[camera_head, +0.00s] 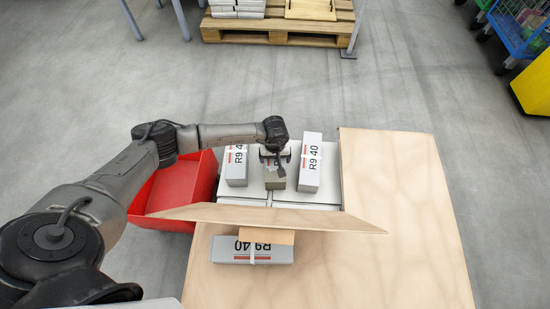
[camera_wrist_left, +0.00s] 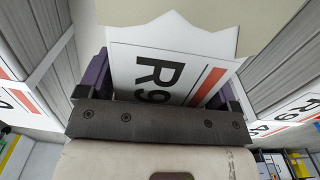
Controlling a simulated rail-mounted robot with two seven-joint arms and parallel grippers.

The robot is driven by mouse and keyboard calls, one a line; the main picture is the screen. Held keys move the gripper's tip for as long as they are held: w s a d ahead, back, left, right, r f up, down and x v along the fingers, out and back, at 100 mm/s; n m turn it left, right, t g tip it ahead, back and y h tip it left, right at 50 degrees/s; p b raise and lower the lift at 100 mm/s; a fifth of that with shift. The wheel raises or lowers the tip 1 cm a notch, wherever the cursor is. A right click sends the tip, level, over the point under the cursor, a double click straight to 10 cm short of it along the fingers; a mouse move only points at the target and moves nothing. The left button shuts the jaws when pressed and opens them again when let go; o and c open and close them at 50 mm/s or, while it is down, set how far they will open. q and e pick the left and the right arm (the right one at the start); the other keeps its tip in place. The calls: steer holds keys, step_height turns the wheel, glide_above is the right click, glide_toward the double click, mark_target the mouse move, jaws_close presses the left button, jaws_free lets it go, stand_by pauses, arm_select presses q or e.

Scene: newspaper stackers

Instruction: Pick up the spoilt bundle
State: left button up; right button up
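In the head view my left gripper (camera_head: 275,165) is pointed down at a small grey-brown bundle (camera_head: 275,181) between two R9 40 bundles. The left wrist view shows a white, red-striped R9 label (camera_wrist_left: 165,75) with a jagged upper edge on this bundle, which looks like the spoilt one. The purple finger pads of my left gripper (camera_wrist_left: 163,92) stand close on both sides of it. Whether they press on it I cannot tell. The bundle's lower part is hidden behind the gripper. My right gripper is not in view.
Bundles stand left (camera_head: 236,165) and right (camera_head: 310,163) of the gripper on white stacks. Another bundle (camera_head: 252,250) lies in front of a wooden ledge (camera_head: 290,218). A red bin (camera_head: 205,180) is at left. The wooden top (camera_head: 400,180) is clear at right.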

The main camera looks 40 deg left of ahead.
arm_select(q)
steer(key=c, duration=1.3)
steer(key=shift+r, duration=0.1)
steer(key=shift+c, duration=0.2)
steer(key=shift+r, duration=0.1)
